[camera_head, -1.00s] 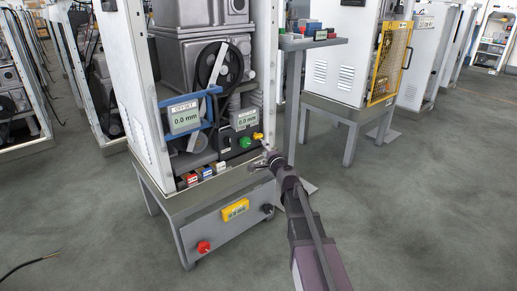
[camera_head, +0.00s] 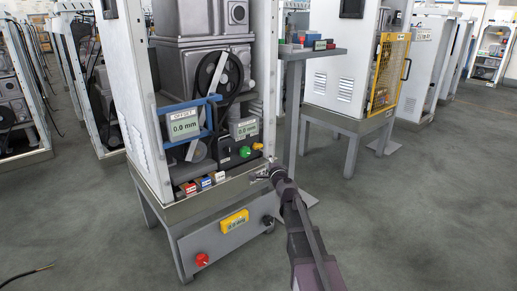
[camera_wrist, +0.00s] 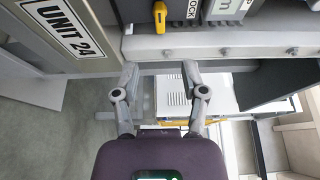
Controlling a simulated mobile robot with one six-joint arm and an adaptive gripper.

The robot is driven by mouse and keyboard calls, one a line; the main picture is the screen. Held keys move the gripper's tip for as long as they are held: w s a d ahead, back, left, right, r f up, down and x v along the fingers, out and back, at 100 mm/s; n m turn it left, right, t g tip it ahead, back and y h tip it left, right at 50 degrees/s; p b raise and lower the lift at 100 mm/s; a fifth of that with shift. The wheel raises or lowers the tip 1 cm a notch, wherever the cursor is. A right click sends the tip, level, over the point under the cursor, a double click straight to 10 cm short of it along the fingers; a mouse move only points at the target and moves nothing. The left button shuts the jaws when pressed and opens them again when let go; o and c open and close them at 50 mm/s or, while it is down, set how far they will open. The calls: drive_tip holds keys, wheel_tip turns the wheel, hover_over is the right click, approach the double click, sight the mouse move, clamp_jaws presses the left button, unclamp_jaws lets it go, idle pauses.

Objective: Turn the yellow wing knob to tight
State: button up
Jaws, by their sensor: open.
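The yellow wing knob (camera_head: 257,146) sits at the lower right of the machine's front, right of a green knob (camera_head: 245,151). In the wrist view the wing knob (camera_wrist: 160,17) is near the top centre, its wing pointing up and down the picture. My gripper (camera_wrist: 160,68) is open and empty, its two fingers apart below the knob in that view and not touching it. In the head view my gripper (camera_head: 268,172) is just below and right of the knob, in front of the cabinet's bottom ledge.
A ledge with bolts (camera_wrist: 225,51) lies between my fingers and the knob in the wrist view. Two displays, offset (camera_head: 184,127) and a second (camera_head: 243,129), read 0.0 mm. Small labelled blocks (camera_head: 206,182) stand left. A red knob (camera_head: 202,259) is below.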

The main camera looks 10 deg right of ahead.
sight(259, 147)
drive_tip(key=w, duration=0.4)
drive_tip(key=w+a, duration=0.1)
drive_tip(key=w, duration=0.7)
drive_tip(key=shift+w+a, duration=0.25)
drive_tip(key=shift+a, duration=0.1)
clamp_jaws()
